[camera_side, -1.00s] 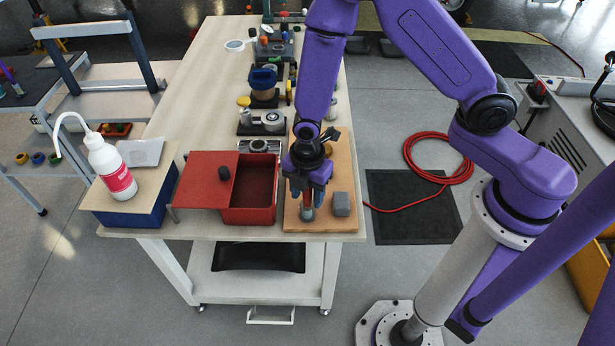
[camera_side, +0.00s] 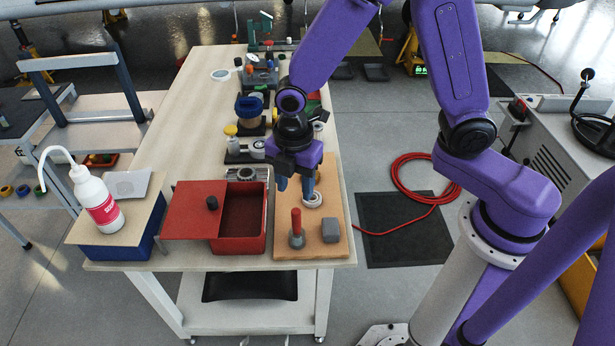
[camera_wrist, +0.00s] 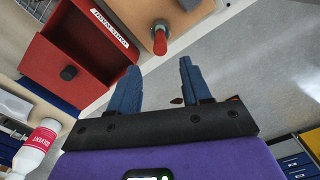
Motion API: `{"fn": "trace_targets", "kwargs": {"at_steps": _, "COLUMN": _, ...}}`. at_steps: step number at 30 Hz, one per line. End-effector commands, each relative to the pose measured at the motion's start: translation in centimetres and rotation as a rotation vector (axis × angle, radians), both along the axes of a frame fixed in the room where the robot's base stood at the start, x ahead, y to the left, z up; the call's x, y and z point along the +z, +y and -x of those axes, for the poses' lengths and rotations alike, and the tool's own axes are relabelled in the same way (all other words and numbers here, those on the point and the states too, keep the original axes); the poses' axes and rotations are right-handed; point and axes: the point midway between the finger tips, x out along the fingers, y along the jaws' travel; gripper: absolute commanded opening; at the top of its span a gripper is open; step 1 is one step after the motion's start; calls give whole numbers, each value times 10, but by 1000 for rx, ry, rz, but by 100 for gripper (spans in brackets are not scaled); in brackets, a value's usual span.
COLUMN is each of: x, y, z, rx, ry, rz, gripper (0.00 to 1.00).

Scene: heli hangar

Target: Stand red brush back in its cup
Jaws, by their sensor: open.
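The red brush (camera_side: 296,221) stands about upright, its lower end in a small grey cup (camera_side: 297,240) near the front of a wooden board. How deep it sits in the cup is hard to see. My gripper (camera_side: 296,187) is above and behind the brush in the side view, with its blue fingers apart and nothing between them. In the wrist view the brush (camera_wrist: 160,40) shows beyond the open fingers (camera_wrist: 160,68), apart from them.
A grey block (camera_side: 331,229) stands right of the cup, and a metal ring (camera_side: 312,201) lies behind. Left of the board (camera_side: 313,258) is a red box (camera_side: 238,246) with its lid slid partly open. A white bottle (camera_side: 101,205) stands farther left on a blue box.

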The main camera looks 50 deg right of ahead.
Motion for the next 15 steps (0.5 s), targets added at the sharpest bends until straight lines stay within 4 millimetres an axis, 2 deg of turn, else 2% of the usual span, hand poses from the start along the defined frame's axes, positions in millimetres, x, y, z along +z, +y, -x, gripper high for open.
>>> {"fn": "trace_targets", "kwargs": {"at_steps": 8, "x": 7, "y": -3, "z": 6, "rx": -25, "ry": -2, "rz": -2, "gripper": 48}}
{"fn": "trace_targets", "kwargs": {"at_steps": 11, "x": 19, "y": -8, "z": 17, "rx": -82, "ry": -5, "rz": -6, "gripper": 48}}
{"fn": "trace_targets", "kwargs": {"at_steps": 15, "x": 41, "y": -22, "z": 45, "rx": -204, "ry": -9, "rz": -12, "gripper": 48}}
